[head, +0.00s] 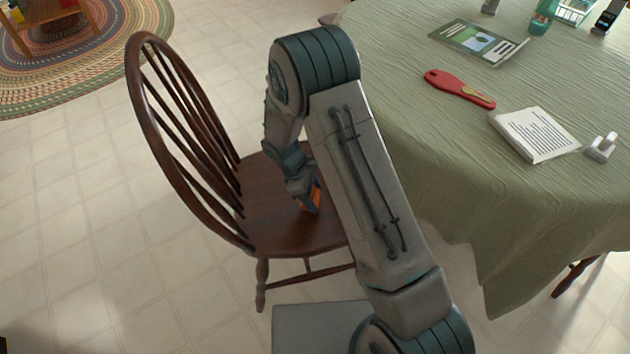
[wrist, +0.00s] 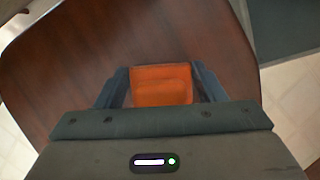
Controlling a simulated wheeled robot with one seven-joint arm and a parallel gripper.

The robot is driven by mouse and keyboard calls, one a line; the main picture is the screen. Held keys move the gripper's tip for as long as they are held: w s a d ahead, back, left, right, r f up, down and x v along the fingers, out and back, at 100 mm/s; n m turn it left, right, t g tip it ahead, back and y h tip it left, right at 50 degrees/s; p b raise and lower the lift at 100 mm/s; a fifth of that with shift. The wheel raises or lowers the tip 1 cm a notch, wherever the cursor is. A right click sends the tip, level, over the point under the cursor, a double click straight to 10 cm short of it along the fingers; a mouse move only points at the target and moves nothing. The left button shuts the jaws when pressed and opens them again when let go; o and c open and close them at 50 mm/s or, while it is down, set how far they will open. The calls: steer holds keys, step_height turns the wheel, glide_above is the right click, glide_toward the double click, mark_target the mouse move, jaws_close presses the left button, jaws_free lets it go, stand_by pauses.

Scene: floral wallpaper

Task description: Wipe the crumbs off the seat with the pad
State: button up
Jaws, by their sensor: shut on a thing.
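The seat (head: 278,228) is the dark brown wooden seat of a spindle-back chair, in the middle of the head view. It also fills much of the wrist view (wrist: 185,40). My gripper (head: 308,200) is low over the seat, shut on an orange pad (wrist: 161,86). The pad sits between the two fingers in the wrist view, and a bit of it shows in the head view (head: 315,197). I cannot tell whether the pad touches the seat. I make out no crumbs in either view; my arm hides part of the seat.
The chair's curved back (head: 170,140) rises on the left. A table with a green cloth (head: 450,160) stands close on the right, holding a red-handled tool (head: 458,88), a booklet (head: 478,42) and a white book (head: 538,134). Tiled floor lies open on the left.

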steer(key=shift+r+p, duration=1.4)
steer(key=shift+r, duration=0.85)
